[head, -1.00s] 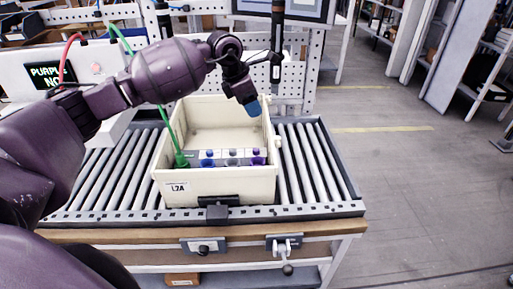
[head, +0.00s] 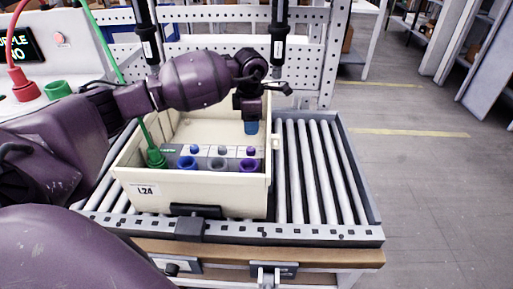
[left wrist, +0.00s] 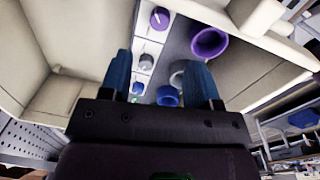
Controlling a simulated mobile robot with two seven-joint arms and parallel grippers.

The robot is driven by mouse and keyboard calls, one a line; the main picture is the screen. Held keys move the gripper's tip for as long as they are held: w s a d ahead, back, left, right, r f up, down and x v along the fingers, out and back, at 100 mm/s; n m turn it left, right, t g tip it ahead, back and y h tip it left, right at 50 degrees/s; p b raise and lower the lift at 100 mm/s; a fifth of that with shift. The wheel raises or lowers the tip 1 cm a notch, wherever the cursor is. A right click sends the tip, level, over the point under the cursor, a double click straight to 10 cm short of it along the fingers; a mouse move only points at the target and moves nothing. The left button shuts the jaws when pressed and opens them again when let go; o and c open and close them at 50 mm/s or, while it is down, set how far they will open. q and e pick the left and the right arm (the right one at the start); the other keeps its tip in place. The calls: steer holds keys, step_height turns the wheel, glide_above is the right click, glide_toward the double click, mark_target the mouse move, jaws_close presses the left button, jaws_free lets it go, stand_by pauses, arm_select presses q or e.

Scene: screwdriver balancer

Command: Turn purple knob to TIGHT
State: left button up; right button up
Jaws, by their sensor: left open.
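The purple knob (head: 251,150) stands at the right end of a row on a grey panel in a cream crate (head: 225,203). It also shows in the left wrist view (left wrist: 160,18), beyond my fingertips, with a white pointer mark. A grey knob (left wrist: 146,62) and a blue knob (left wrist: 137,88) are in the same row. A purple socket (left wrist: 209,42) lies beside the purple knob. My left gripper (left wrist: 160,78) is open and empty. Its blue fingers (head: 251,127) point down over the crate, apart from the purple knob. My right gripper is out of view.
A green plug (head: 156,157) with a green cable stands at the panel's left end. The crate sits on a roller conveyor (head: 310,180) with free rollers to its right. A white box with a display (head: 18,45) and a red cable stands at the left.

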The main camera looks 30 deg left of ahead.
mark_target(251, 148)
arm_select(q)
step_height(251, 148, down, 9)
steer(key=shift+w+a+r+b, duration=0.1)
steer(key=shift+a+b, duration=0.05)
steer(key=shift+b, duration=0.25)
steer(key=shift+f, duration=0.6)
steer(key=shift+w+f, duration=0.1)
steer(key=shift+f, duration=0.05)
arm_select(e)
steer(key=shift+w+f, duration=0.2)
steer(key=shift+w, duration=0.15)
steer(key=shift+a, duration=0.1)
